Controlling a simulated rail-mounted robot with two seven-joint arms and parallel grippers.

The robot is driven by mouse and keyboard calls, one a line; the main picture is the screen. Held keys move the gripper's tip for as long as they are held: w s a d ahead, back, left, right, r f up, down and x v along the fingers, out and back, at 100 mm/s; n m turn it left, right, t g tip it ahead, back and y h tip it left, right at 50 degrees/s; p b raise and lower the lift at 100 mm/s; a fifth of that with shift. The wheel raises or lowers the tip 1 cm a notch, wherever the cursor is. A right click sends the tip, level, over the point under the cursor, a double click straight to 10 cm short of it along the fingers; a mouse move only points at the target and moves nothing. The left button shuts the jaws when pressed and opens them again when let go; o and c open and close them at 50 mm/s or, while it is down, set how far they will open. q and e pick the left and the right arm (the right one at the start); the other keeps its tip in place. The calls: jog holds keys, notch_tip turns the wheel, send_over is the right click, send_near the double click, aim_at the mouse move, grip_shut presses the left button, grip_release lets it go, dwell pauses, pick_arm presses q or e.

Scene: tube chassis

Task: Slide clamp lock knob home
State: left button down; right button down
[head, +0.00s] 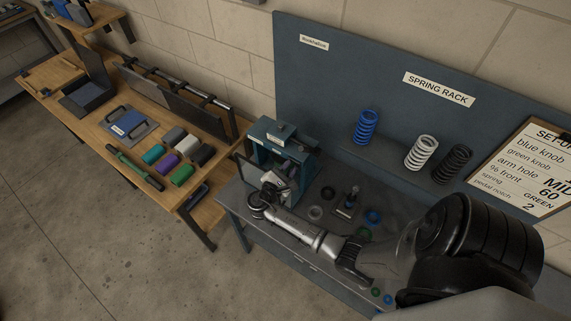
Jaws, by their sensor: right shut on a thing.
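A teal clamp fixture (268,136) stands at the left end of the grey workbench. My right arm reaches across the bench from the right, and its gripper (277,186) is at the front of this fixture. The gripper is shut on a small part there, which the wrist and fingers mostly hide. I cannot make out the clamp lock knob itself or how far it sits in. My left gripper is not in the head view.
Blue, white and black springs (366,127) (421,152) (452,164) stand along the bench's back panel. Rings and a small post (352,197) lie right of the fixture. A set-up clipboard (524,168) is at right. A wooden table (95,130) with coloured grips stands left.

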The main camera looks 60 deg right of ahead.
jog(key=c, duration=1.2)
grip_release()
jog(key=shift+s, duration=0.2)
jog(key=shift+o, duration=0.9)
jog(key=shift+w+a+f, duration=0.1)
jog(key=shift+a, duration=0.45)
jog(key=w+a+b, duration=0.1)
jog(key=a+b, duration=0.2)
jog(key=a, duration=0.9)
jog(key=shift+a, duration=0.35)
jog(key=shift+w, duration=0.1)
